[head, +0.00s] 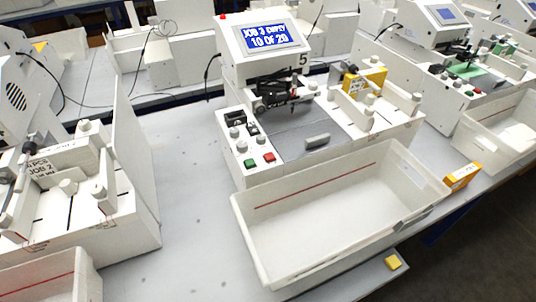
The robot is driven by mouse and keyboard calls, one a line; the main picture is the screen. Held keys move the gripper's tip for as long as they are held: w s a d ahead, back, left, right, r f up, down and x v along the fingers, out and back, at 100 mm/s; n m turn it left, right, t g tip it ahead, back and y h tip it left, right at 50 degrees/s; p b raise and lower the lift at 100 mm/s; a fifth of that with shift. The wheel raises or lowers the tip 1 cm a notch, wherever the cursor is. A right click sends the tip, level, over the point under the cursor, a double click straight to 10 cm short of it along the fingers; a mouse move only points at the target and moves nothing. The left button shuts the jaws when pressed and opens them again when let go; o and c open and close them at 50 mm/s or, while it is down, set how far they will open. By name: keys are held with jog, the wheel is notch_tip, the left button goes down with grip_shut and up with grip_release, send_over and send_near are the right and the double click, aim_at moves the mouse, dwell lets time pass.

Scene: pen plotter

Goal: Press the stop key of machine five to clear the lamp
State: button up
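Machine five (232,72), a white pen plotter marked 5, stands at the centre of the head view. Its blue screen (268,39) reads "JOB 3 EMPTY" and "10 OF 20". A small red lamp (222,16) sits on its top left corner. On the front left panel are a red key (269,157), which looks like the stop key, and a green key (249,163) to its left. Grey knobs and dark switches are behind them. Nothing touches the keys. My gripper is not in view.
A white bin (340,200) with a red line stands in front of machine five. An orange box (461,177) is right of it, and a yellow block (393,262) lies in front. Other machines stand left and right. The bench (185,180) left of machine five is clear.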

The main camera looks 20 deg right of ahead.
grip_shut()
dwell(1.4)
